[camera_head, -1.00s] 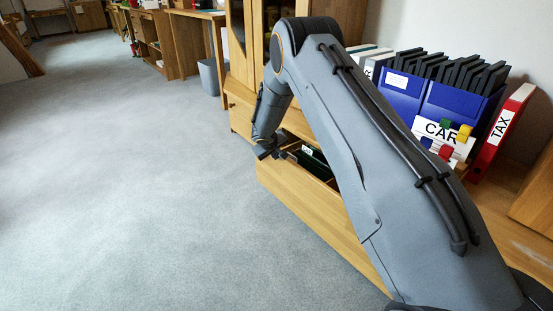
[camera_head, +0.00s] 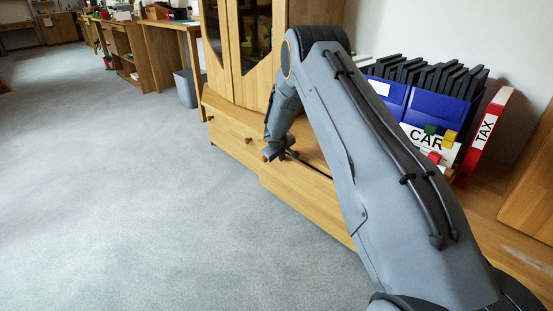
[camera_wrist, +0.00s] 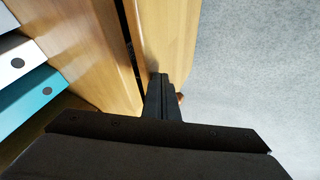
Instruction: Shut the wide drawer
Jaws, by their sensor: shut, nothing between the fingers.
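The wide drawer's wooden front (camera_head: 310,198) is low on the cabinet in the head view. It stands slightly proud of the cabinet front to its left. In the wrist view, the drawer front (camera_wrist: 170,35) is separated from the cabinet top (camera_wrist: 85,45) by a narrow dark gap, so it is nearly shut. My gripper (camera_head: 277,153) is at the drawer's far end, near its upper edge. Its fingers (camera_wrist: 162,82) are shut and empty, against or just over the front; contact cannot be told. The drawer's inside is hidden.
A closed drawer with a knob (camera_head: 248,140) is left of it, below a glass-door cabinet (camera_head: 240,55). Blue file boxes (camera_head: 435,110) and a red TAX binder (camera_head: 483,135) stand on top. The grey carpet (camera_head: 130,200) in front is clear.

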